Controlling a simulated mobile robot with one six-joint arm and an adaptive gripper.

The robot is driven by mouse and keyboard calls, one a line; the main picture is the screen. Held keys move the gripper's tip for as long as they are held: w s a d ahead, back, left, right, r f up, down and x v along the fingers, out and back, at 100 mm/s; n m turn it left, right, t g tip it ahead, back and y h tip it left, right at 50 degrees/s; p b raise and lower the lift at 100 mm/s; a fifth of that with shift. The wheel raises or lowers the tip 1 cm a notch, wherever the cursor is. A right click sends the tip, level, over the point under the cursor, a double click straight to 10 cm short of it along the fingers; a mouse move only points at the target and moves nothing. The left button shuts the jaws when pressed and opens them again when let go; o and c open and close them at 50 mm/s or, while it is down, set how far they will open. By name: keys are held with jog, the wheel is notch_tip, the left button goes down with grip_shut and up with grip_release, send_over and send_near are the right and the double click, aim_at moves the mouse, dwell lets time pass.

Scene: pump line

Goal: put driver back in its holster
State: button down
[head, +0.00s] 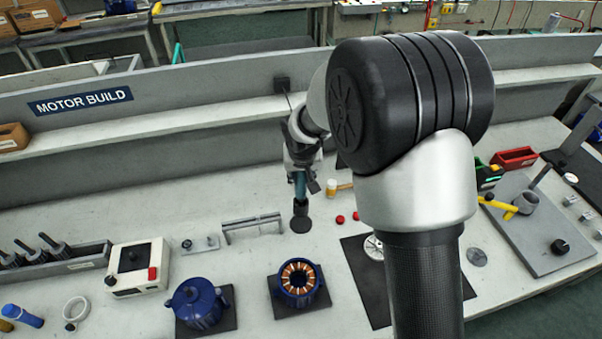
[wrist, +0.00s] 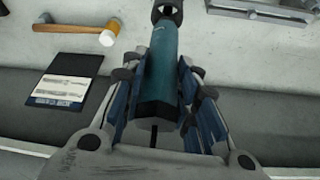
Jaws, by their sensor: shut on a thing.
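The driver (head: 300,186) is a teal cylinder, held roughly upright in the head view. My gripper (head: 302,168) is shut on its upper part. In the wrist view the driver (wrist: 170,58) lies between the two blue-padded fingers of my gripper (wrist: 163,85), with its dark end cap toward the camera. A dark cup on a round base, which looks like the holster (head: 300,210), stands on the bench directly below the driver. The driver's lower end meets the cup's mouth in the head view; I cannot tell whether it is inside or just above.
A mallet (wrist: 95,29) and a dark card (wrist: 68,82) lie close by. A grey bracket (head: 252,225) stands left of the holster, and a blue motor housing with copper windings (head: 298,283) sits in front. A back ledge runs behind.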

aim_at(301, 192)
jog(key=shift+f+b, duration=3.4)
jog(key=shift+f, duration=0.5)
jog(key=c, duration=1.2)
grip_release()
jog(key=shift+o, duration=0.2)
jog(key=shift+o, duration=1.1)
jog(key=shift+r+p, duration=2.1)
jog(key=shift+r, duration=0.9)
jog(key=shift+r, duration=0.1)
